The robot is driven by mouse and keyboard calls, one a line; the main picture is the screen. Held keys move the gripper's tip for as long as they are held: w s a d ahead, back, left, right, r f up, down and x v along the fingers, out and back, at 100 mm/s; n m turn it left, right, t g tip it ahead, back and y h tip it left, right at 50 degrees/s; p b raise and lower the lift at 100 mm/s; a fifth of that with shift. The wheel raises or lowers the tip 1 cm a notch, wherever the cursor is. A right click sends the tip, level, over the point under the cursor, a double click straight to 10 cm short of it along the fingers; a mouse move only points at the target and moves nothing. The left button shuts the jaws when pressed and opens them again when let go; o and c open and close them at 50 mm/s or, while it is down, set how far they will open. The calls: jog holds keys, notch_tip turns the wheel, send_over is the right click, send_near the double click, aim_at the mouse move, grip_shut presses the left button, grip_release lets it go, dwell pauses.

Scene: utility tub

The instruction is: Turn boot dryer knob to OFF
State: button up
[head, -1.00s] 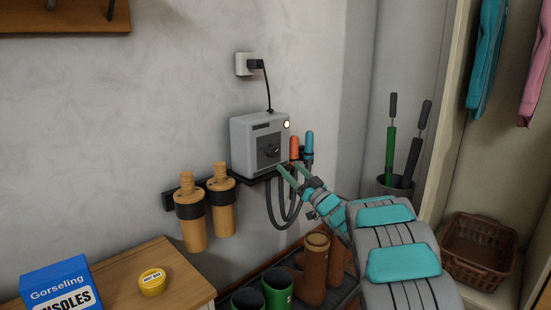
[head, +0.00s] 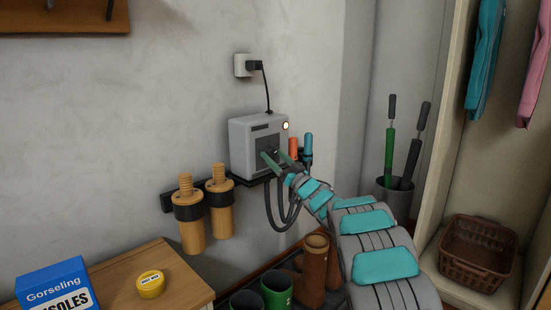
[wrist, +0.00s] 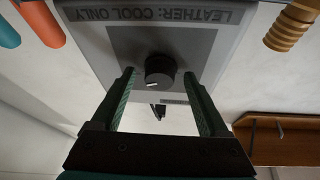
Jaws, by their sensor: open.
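The boot dryer (head: 245,132) is a pale grey box on a dark wall rail, with a lit round lamp (head: 285,126) at its upper right. Its dark round knob (wrist: 160,70) sits on a grey front panel in the wrist view, with a small light mark near its lower edge. My gripper (wrist: 166,78) is open, its two green fingers on either side of the knob. I cannot tell whether they touch it. In the head view my gripper (head: 274,156) is in front of the panel and mostly hides the knob. The dial's position labels cannot be read.
An orange peg (head: 293,148) and a blue peg (head: 308,148) stand close to the right of the dryer. Wooden boot forms (head: 219,207) hang at its left. Grey hoses (head: 269,210) loop below. Boots (head: 277,290) stand on the floor beneath.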

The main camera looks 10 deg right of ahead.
jog(key=shift+c, duration=0.4)
grip_shut()
